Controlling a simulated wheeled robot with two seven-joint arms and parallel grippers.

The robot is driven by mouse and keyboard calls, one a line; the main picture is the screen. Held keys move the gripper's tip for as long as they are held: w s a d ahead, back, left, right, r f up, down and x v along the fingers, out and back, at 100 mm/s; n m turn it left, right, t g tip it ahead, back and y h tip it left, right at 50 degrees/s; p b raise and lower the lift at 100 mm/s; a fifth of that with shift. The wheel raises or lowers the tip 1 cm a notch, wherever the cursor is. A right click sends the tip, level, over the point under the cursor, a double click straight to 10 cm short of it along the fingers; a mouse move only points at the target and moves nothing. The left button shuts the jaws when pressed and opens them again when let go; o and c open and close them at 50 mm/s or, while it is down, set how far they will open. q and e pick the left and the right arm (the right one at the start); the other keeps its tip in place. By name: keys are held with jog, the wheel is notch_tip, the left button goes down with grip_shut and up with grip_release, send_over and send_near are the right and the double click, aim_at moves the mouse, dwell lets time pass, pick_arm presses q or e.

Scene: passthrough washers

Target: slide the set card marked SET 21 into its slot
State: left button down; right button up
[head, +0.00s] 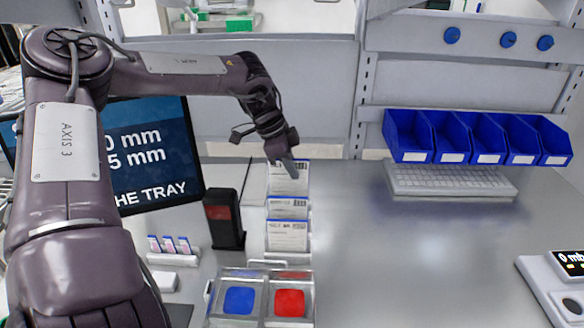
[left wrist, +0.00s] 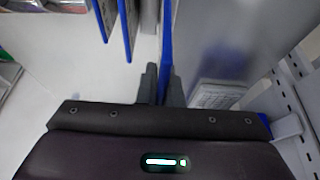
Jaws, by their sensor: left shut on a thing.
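My left gripper (head: 286,165) is shut on the top edge of a white set card (head: 288,182) with a blue edge, at the back of the card holder. The left wrist view shows the held card (left wrist: 166,45) edge-on between the fingertips (left wrist: 162,85). Its printed number is too small to read. Two more cards, a middle card (head: 287,207) and a front card (head: 287,236), stand upright in the holder in front of it. I cannot tell whether the held card's lower edge is in a slot. My right gripper is not in view.
A tray with a blue pad (head: 239,300) and a red pad (head: 289,302) lies in front of the cards. A dark device with a red screen (head: 223,213) stands close on the left. A keyboard (head: 452,180) and blue bins (head: 470,138) are at back right.

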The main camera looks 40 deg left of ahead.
aim_at(292, 181)
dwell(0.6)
pick_arm(q)
jog(key=shift+f+b, duration=2.05)
jog(key=shift+f, duration=0.1)
dwell(0.3)
jog(key=c, duration=0.9)
grip_release()
jog(key=shift+c, duration=0.2)
jog(key=shift+r, duration=0.1)
jog(key=shift+r+p, duration=2.85)
jog(key=shift+r, duration=1.65)
jog(key=shift+f, duration=0.1)
